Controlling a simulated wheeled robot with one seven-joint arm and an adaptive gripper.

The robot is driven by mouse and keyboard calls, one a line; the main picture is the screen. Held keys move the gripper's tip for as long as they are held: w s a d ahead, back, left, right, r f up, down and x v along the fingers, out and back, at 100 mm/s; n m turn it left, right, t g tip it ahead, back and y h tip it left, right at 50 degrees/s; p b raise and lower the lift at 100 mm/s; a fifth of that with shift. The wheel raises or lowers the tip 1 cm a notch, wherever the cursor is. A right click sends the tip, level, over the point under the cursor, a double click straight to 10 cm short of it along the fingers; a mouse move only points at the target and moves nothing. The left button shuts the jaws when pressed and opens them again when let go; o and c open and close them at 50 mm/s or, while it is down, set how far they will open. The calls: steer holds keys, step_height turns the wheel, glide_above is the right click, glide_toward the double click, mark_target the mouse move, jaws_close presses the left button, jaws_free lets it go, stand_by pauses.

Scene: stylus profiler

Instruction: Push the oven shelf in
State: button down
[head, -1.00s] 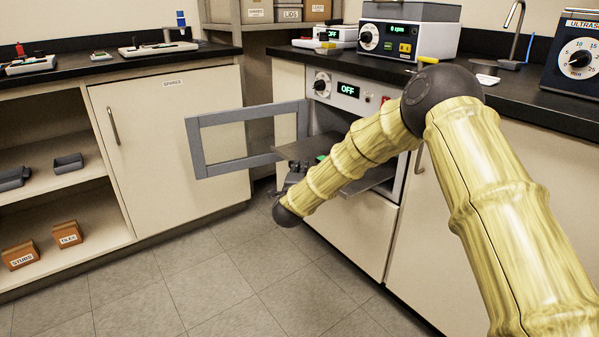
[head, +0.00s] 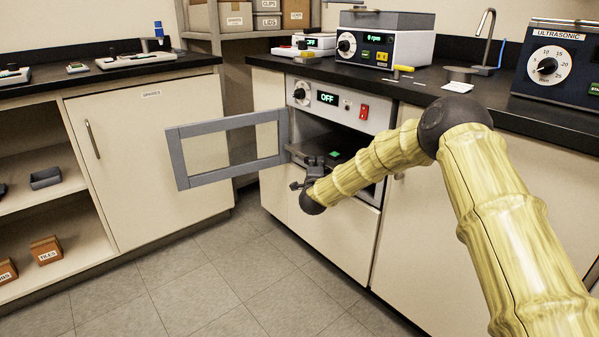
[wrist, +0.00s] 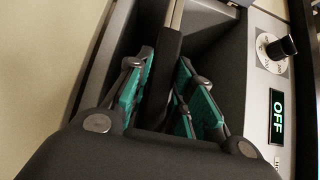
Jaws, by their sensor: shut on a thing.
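The oven (head: 331,102) sits under the counter with its grey framed door (head: 183,155) swung open to the left. Its dark shelf (head: 309,150) lies mostly inside the cavity, with a small green item (head: 334,153) on it. My gripper (head: 309,174) is at the shelf's front edge, partly hidden by my own forearm. In the wrist view my gripper (wrist: 163,75) has its teal-padded fingers shut on either side of a dark, narrow part of the shelf (wrist: 168,62). The exact contact is hard to see.
The oven display (head: 327,98) reads OFF, with a red switch (head: 364,111) to its right. The open door stands left of my gripper. A cream cabinet (head: 150,165) is further left. The floor (head: 230,285) in front is clear.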

mark_target(334, 161)
steer(key=w+d, duration=0.1)
steer(key=d, duration=0.1)
steer(key=w+d, duration=0.4)
steer(key=d, duration=0.1)
steer(key=shift+w+d, duration=0.1)
steer(key=shift+w+d+r, duration=0.1)
steer(key=shift+d, duration=0.1)
steer(key=c, duration=1.2)
jaws_free()
steer(key=shift+w+d, duration=0.1)
steer(key=shift+c, duration=0.2)
steer(key=s+a, duration=0.2)
steer(key=s, duration=1)
steer(key=shift+a, duration=0.1)
